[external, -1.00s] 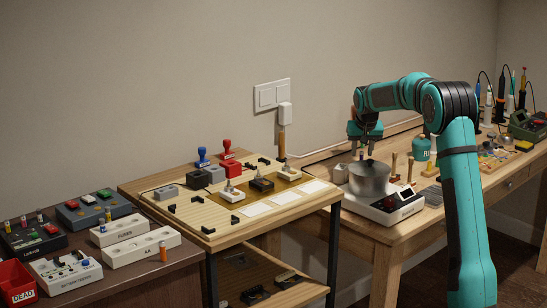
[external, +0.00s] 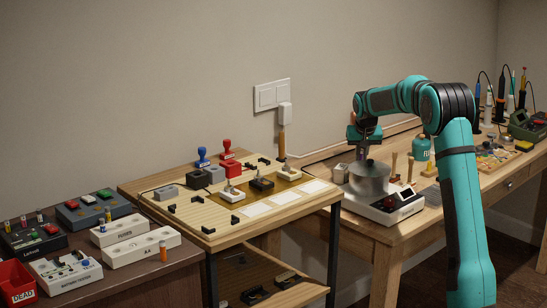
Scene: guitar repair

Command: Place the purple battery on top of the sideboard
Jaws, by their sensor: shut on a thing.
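My gripper (external: 363,148) points down behind the pot (external: 370,179) on the wooden workbench at the right. It is shut on a small purplish thing, which I take to be the purple battery; the fingers hide most of it. The dark brown sideboard (external: 140,278) is at the left front, far from my gripper.
The sideboard also bears a battery tester (external: 66,274), white holders (external: 142,248), dark boxes and a red DEAD bin (external: 16,284). A wooden table (external: 262,233) with stamps and switches stands between it and the workbench. Bare sideboard top shows near its front right edge.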

